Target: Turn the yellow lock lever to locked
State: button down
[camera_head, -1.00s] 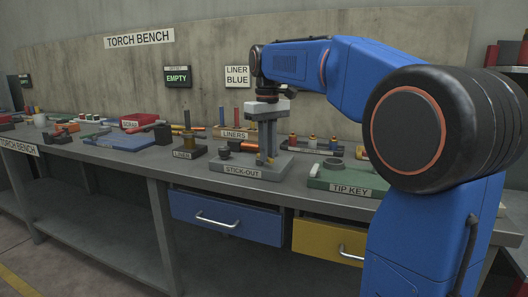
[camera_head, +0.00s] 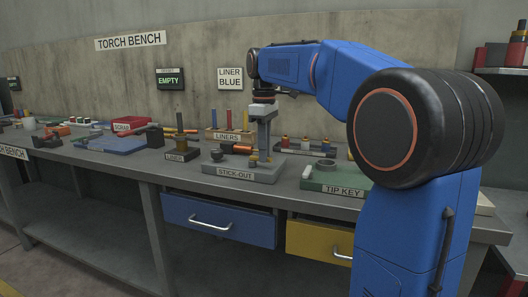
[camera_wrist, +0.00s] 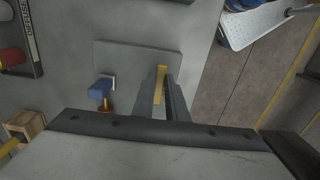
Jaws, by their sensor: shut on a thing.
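My gripper (camera_head: 263,154) points straight down over the grey STICK-OUT base (camera_head: 212,168) in the head view. In the wrist view, my gripper (camera_wrist: 165,90) is shut on a narrow yellow piece, which looks like the yellow lock lever (camera_wrist: 160,82). The piece stands over a grey plate (camera_wrist: 115,55); the fingers hide part of it. The lever's locked or unlocked marks cannot be made out.
A green TIP KEY block (camera_head: 318,180) stands to the right, and the LINERS rack (camera_head: 230,133) stands behind. A dark LINER block (camera_head: 182,154) stands to the left. The wall display (camera_head: 170,79) reads EMPTY. Drawers lie below the bench edge.

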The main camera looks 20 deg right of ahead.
dwell(0.3)
jog(key=c, duration=1.8)
grip_release()
jog(key=shift+o, duration=0.2)
